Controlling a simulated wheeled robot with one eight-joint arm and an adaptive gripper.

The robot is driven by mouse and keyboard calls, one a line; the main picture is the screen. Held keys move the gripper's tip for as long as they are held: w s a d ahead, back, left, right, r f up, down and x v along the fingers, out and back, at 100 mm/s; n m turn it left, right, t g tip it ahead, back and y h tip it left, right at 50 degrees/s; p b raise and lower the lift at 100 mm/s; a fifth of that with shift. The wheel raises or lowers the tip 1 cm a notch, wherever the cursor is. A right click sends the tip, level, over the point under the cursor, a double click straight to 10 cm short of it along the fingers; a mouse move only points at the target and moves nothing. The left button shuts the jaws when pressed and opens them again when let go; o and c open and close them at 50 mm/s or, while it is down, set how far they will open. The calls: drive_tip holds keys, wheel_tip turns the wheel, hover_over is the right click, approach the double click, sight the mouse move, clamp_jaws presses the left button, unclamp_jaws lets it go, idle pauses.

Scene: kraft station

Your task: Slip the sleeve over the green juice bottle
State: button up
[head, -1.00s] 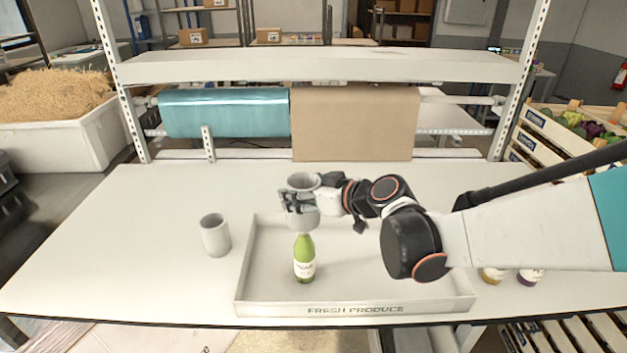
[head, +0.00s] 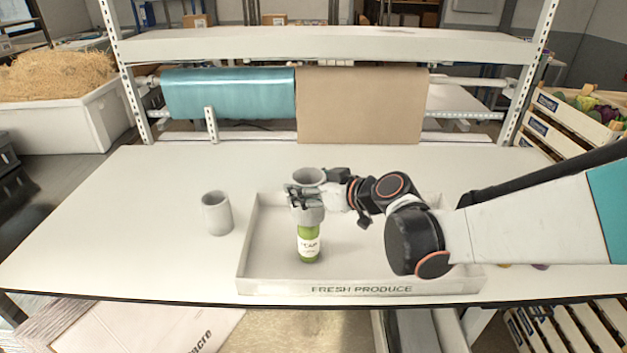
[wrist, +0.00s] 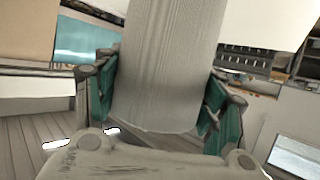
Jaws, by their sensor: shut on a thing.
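My gripper (head: 303,198) is shut on a grey ribbed sleeve (head: 309,215), held upright above the tray. The sleeve also shows between the green-padded fingers in the wrist view (wrist: 165,70). The green juice bottle (head: 308,246) stands upright in the tray, directly below the sleeve, with a white label. Its neck is hidden at the sleeve's lower end and seems to be inside it. The bottle's body and label are still in sight. The bottle does not show in the wrist view.
The shallow white tray (head: 361,289) reads "FRESH PRODUCE". A second grey sleeve (head: 217,214) stands on the table left of the tray. The table (head: 110,235) is clear further left. Teal and brown rolls (head: 358,105) hang at the back, below a white shelf (head: 320,45).

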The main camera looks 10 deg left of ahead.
sight(316, 226)
drive_tip(key=shift+f+b, duration=4.75)
drive_tip(key=shift+f, duration=1.2)
drive_tip(key=o, duration=0.8)
drive_tip(key=shift+c, duration=0.2)
drive_tip(key=shift+d, duration=0.1)
drive_tip(key=v, duration=1.1)
drive_tip(key=shift+s+d+r, duration=0.2)
drive_tip(key=shift+d, duration=0.1)
